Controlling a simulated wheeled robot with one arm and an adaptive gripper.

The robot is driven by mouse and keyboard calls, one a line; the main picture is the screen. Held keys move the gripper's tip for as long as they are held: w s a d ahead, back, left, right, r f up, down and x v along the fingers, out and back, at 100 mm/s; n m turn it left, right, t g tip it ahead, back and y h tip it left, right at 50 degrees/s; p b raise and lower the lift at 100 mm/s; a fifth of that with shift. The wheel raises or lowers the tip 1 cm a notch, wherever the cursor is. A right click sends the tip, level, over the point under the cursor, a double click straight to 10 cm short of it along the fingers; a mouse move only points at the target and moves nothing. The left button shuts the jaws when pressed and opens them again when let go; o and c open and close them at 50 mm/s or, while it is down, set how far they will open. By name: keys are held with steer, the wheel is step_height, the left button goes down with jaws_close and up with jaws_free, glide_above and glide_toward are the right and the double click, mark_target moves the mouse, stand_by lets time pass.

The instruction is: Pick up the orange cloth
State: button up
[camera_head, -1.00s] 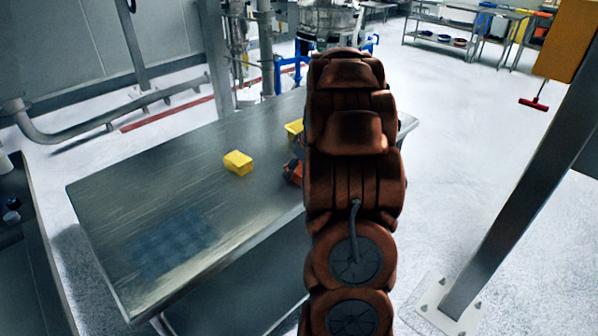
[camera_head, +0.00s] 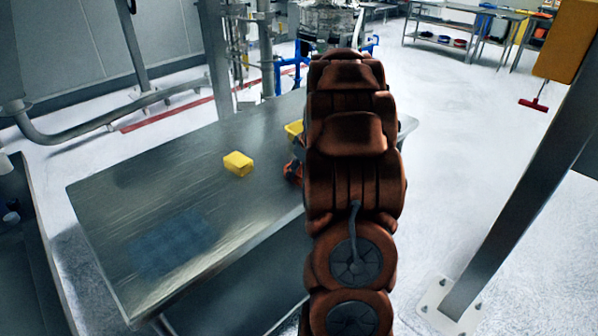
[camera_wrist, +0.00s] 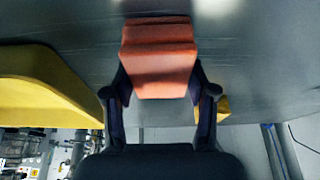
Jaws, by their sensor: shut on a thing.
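The orange cloth (camera_wrist: 160,62) is a folded, block-like bundle in the middle of the wrist view. My gripper (camera_wrist: 160,82) is shut on it, with one dark finger against each side. In the head view a small part of the orange cloth (camera_head: 292,172) shows at the left edge of my arm, over the metal table (camera_head: 130,210). My arm hides most of the gripper and cloth there. I cannot tell whether the cloth touches the tabletop.
A yellow block (camera_head: 238,163) stands on the table left of my arm. Another yellow object (camera_head: 294,130) is partly hidden behind the arm. A large yellow object (camera_wrist: 40,90) is close beside the gripper in the wrist view. The near left tabletop is clear.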

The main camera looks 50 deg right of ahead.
mark_target(300, 169)
steer(key=shift+r, duration=0.1)
steer(key=shift+r+b, duration=0.7)
steer(key=shift+r, duration=0.7)
steer(key=shift+s+r, duration=0.15)
steer(key=shift+r, duration=0.15)
steer(key=s+a+r+b, duration=0.1)
steer(key=s+a+b, duration=0.3)
steer(key=s, duration=1.1)
steer(key=shift+r, duration=0.2)
steer(key=shift+s, duration=0.1)
steer(key=o, duration=0.6)
steer(key=c, duration=0.5)
steer(key=shift+o, duration=0.2)
steer(key=shift+s, duration=0.1)
